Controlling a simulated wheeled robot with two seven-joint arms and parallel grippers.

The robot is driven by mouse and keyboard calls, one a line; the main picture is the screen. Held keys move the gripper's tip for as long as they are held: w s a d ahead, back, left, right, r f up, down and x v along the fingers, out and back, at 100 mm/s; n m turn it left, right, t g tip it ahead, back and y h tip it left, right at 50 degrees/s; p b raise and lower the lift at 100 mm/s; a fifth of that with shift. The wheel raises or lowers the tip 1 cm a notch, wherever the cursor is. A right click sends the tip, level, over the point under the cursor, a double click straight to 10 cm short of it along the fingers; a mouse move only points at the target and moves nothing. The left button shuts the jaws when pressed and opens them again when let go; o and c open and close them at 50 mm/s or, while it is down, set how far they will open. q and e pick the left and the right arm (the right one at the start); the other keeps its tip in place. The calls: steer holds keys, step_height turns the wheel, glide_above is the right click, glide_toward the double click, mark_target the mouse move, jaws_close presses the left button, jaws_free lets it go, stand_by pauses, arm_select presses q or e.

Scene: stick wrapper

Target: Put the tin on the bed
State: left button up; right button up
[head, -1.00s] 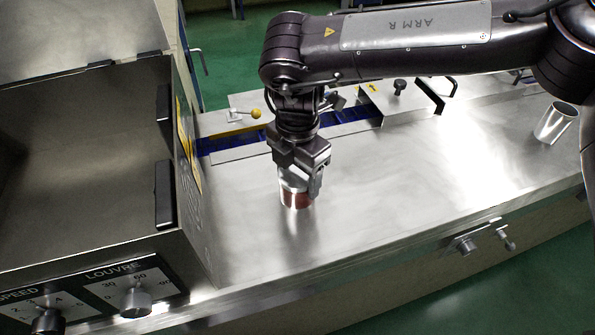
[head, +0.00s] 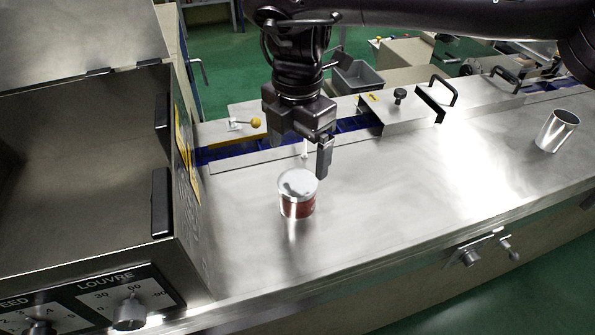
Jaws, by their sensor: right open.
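The tin (head: 298,206) is a short red can with a silver lid. It stands upright on the bare steel bed (head: 370,215) in the middle of the head view. My right gripper (head: 306,158) is open and empty, just above and behind the tin, apart from it. One finger shows clearly at its right side; the other finger is partly hidden. My left gripper is not in view.
A silver cup (head: 556,131) stands on the steel surface at the right. An open steel housing (head: 80,160) with dials is at the left. A blue conveyor strip (head: 222,152) and a yellow-knobbed lever (head: 254,123) lie behind the tin. The surface right of the tin is clear.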

steer(key=shift+r, duration=1.75)
